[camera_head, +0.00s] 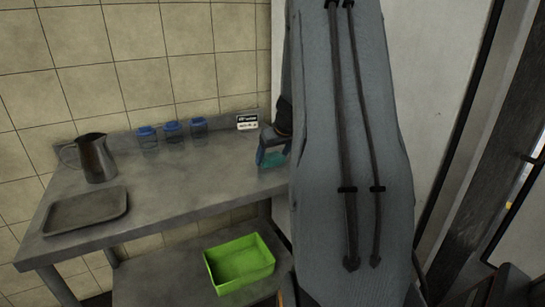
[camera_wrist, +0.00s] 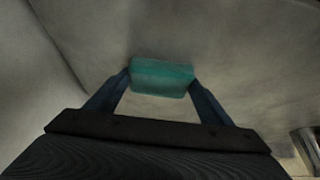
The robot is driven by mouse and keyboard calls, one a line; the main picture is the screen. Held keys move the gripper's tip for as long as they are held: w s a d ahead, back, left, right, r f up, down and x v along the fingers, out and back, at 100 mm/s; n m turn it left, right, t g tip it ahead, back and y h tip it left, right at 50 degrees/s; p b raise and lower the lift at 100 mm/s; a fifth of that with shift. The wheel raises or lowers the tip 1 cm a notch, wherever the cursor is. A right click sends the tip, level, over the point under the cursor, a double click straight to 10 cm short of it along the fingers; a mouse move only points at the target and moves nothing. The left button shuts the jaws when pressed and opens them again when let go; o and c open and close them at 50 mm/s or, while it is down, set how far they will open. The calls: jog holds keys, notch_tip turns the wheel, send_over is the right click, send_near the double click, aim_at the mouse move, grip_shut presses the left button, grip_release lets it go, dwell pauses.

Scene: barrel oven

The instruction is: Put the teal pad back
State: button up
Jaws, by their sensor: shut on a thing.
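The teal pad (camera_wrist: 161,78) is between the two fingertips of my gripper (camera_wrist: 163,84) in the wrist view. My gripper is shut on it, one finger against each side. In the head view my gripper (camera_head: 273,152) shows at the right end of the metal table, partly hidden by my arm. The teal pad (camera_head: 271,160) shows there as a small teal patch between the fingers. It is at or just above the table top; I cannot tell whether it touches.
The metal table (camera_head: 190,185) carries a steel jug (camera_head: 96,160), a dark tray (camera_head: 86,210), several blue-lidded jars (camera_head: 172,132) and a small white label card (camera_head: 247,122) at the back. A green bin (camera_head: 239,263) sits on the lower shelf. The table's middle is clear.

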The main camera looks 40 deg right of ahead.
jog(key=shift+f, duration=0.1)
jog(key=o, duration=1.1)
jog(key=shift+r, duration=0.35)
jog(key=v, duration=1.2)
jog(key=s+a+f+n+g+y, duration=0.1)
jog(key=s+a+f, duration=0.15)
jog(key=a, duration=0.85)
jog(key=s+a+f+g+y, duration=0.15)
jog(key=a+f, duration=0.25)
jog(key=a, duration=0.7)
jog(key=s+a+f+g, duration=0.1)
jog(key=s+a, duration=0.3)
jog(key=a, duration=0.1)
jog(key=s+a+f+n+g, duration=0.1)
jog(key=s+a+f, duration=0.1)
jog(key=s+a, duration=0.2)
jog(key=s+a+f+g+h, duration=0.1)
jog(key=s+a, duration=0.4)
jog(key=shift+s+a+f+n+b, duration=0.25)
jog(key=shift+s+a+n+b, duration=0.1)
jog(key=shift+s+n+b, duration=0.05)
